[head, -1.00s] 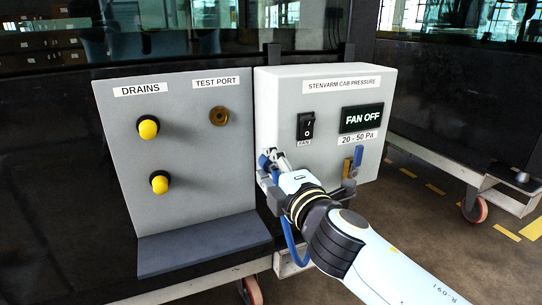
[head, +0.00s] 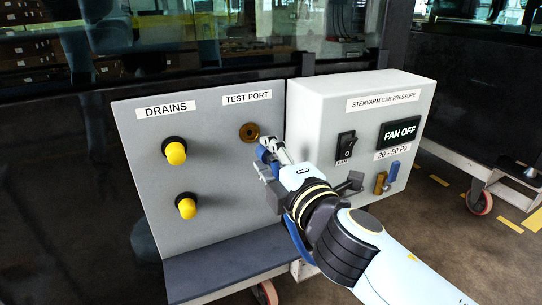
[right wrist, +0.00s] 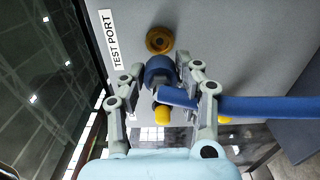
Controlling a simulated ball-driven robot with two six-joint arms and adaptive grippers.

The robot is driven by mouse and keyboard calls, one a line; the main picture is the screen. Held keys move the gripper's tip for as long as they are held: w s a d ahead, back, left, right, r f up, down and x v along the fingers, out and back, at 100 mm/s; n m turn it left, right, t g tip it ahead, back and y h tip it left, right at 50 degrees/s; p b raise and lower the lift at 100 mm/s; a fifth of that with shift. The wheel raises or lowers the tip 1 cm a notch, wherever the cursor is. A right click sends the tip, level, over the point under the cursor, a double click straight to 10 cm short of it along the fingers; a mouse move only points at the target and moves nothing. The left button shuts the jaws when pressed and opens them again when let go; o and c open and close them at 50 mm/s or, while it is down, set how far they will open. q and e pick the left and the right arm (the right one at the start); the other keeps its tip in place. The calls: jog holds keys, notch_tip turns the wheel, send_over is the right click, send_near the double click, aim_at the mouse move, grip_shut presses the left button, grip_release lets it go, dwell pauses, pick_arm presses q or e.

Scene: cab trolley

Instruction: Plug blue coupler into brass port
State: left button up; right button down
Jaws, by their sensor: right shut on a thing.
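The brass port (head: 249,132) is a round brass fitting with a dark hole, under the TEST PORT label on the grey panel. It also shows in the right wrist view (right wrist: 159,40), just beyond the gripper. My right gripper (head: 268,158) is shut on the blue coupler (head: 265,153), which has a blue hose trailing from it. In the right wrist view the coupler (right wrist: 160,70) sits between the two fingers (right wrist: 160,85), close to the port and apart from it in the picture. The exact gap in depth is hard to tell. My left gripper is not in view.
Two yellow drain knobs (head: 176,153) (head: 187,208) stick out at the left of the panel (head: 215,185). A grey ledge (head: 230,262) runs below.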

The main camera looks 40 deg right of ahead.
jog(key=shift+p+x, duration=0.3)
jog(key=shift+x, duration=0.9)
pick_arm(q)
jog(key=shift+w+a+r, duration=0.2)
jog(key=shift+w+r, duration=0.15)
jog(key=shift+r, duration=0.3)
pick_arm(e)
jog(key=x, duration=0.3)
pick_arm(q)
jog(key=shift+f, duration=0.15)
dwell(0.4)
pick_arm(e)
jog(key=shift+w+d, duration=0.15)
jog(key=shift+w, duration=0.3)
dwell(0.4)
jog(key=c, duration=0.9)
grip_release()
jog(key=shift+o, duration=0.2)
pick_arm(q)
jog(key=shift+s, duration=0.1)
